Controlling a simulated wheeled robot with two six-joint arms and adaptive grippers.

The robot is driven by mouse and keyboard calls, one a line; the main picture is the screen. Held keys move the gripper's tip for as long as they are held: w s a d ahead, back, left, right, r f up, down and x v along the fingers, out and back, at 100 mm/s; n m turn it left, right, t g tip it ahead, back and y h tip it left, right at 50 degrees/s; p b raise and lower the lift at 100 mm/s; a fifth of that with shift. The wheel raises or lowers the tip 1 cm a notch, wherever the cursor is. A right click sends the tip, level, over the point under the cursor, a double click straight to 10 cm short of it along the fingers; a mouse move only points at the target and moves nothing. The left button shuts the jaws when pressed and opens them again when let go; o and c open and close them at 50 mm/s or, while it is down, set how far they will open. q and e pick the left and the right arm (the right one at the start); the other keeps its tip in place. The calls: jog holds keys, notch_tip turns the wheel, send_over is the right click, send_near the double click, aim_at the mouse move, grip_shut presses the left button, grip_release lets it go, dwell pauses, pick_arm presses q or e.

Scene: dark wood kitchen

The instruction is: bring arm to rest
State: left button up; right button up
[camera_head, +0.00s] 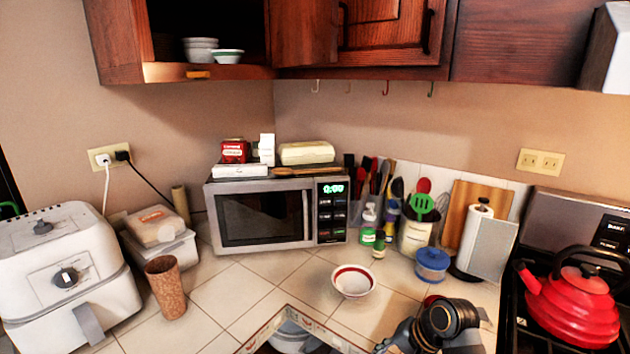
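Part of an arm, apparently my right one (447,320), shows at the bottom edge, right of the middle, as dark rounded joints and grey links. It is over the front of the tiled counter, below the blue-lidded jar and left of the stove. Its fingertips cannot be made out, and nothing is seen held. My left arm and gripper are not in view.
A white bowl with a red rim (353,281) stands near the arm. A blue-lidded jar (432,265), paper towel holder (480,240) and red kettle (572,305) are at the right. A microwave (262,215), cork-like cup (166,287) and air fryer (65,275) stand further left.

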jog(key=s+d+f+n+h, duration=0.3)
jog(key=s+d+f+n, duration=0.1)
jog(key=s, duration=0.6)
jog(key=s+d+f+n+h, duration=0.3)
jog(key=s+d+n, duration=0.1)
jog(key=s, duration=0.6)
notch_tip(320, 180, down, 25)
jog(key=s+d, duration=0.2)
jog(key=d, duration=0.1)
jog(key=s+f+g, duration=0.1)
jog(key=s+f, duration=1.6)
jog(key=s, duration=0.1)
jog(key=shift+s+d+f+m+g+y, duration=0.3)
jog(key=shift+s+d+f+g, duration=0.05)
jog(key=shift+s+d+g, duration=0.05)
jog(key=shift+c, duration=0.5)
